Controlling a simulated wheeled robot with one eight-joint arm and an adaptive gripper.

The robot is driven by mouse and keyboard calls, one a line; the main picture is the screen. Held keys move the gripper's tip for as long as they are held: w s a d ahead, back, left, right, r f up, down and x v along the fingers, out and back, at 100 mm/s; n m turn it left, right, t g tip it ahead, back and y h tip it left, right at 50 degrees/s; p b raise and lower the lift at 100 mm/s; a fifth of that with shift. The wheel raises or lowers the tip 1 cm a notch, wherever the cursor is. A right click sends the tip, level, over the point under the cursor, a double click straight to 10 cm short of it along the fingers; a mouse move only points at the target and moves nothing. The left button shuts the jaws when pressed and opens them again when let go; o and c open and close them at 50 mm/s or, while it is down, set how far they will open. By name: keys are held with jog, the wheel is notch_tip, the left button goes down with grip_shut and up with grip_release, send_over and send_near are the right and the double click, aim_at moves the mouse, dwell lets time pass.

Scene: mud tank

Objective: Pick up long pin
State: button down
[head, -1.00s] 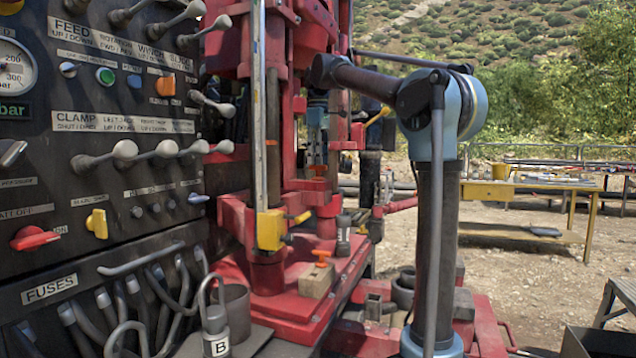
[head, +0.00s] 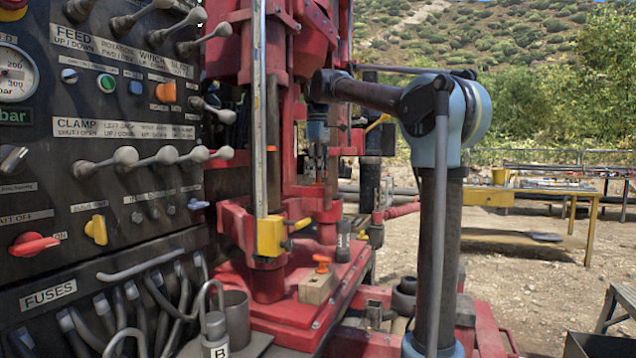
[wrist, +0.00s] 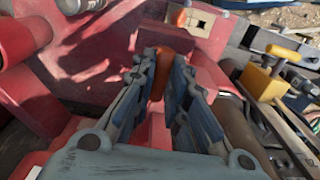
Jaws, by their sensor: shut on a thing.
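The long pin shows an orange head (wrist: 164,70) in the wrist view, between the fingertips of my gripper (wrist: 160,72). The fingers are shut on it, one on each side. The pin's lower part is hidden, so I cannot tell whether it still sits in a hole. In the head view my gripper (head: 318,172) points down among the red parts of the rig, above the red base, and is small and partly covered.
A wooden block (head: 317,288) with an orange knob stands on the red base (head: 282,318). A yellow-collared mast (head: 270,236) stands left of my gripper. The lever panel (head: 110,180) fills the left side. A yellow table (head: 540,240) stands far right on open ground.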

notch_tip(320, 180, up, 10)
dwell(0.6)
dwell(0.9)
